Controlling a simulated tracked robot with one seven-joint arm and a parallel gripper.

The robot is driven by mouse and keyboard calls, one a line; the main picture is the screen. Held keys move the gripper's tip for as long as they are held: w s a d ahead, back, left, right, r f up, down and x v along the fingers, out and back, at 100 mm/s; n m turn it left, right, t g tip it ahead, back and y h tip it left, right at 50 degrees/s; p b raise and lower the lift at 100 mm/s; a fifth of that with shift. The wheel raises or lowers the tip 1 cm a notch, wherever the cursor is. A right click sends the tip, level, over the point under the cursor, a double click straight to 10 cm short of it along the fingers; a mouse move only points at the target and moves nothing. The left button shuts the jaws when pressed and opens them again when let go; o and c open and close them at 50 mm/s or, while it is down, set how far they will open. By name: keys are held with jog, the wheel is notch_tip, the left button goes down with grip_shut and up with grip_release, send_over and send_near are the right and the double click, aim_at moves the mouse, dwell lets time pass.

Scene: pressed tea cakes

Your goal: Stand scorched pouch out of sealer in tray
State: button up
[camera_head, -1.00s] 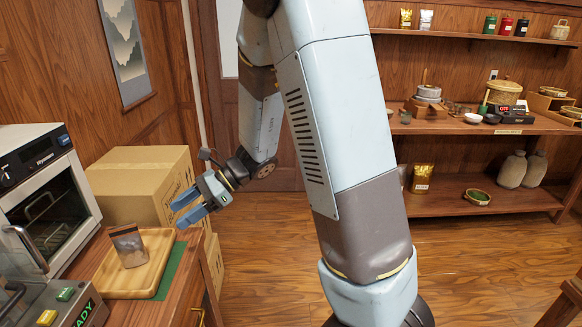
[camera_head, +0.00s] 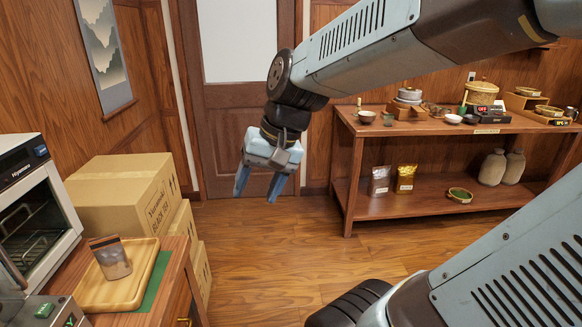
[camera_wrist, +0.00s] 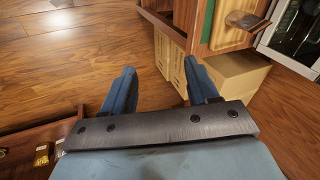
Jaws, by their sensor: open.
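The scorched pouch (camera_head: 111,257) stands in the wooden tray (camera_head: 147,264) on the counter at the lower left, leaning back a little. It is brown and grey with a dark top. It also shows at the top right of the wrist view (camera_wrist: 243,20). The sealer (camera_head: 38,313) is at the lower left corner, with only part of it in view. My gripper (camera_head: 257,192) is open and empty, fingers pointing down, over the floor to the right of the counter and well apart from the pouch. Its two blue fingers show in the wrist view (camera_wrist: 157,88).
A steel oven (camera_head: 35,215) stands behind the sealer. Cardboard boxes (camera_head: 125,195) are stacked beyond the counter. A wooden shelf (camera_head: 440,200) at the back right holds pouches, jars and tea ware. The floor (camera_head: 270,245) between counter and shelf is clear.

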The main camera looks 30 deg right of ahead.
jog(key=s+d+r+n+t+h, duration=0.2)
jog(key=s+d+r+t+h, duration=0.1)
jog(key=d+r, duration=0.1)
jog(key=shift+d+n+h, duration=0.3)
jog(key=shift+d+n, duration=0.1)
jog(key=shift+d, duration=0.3)
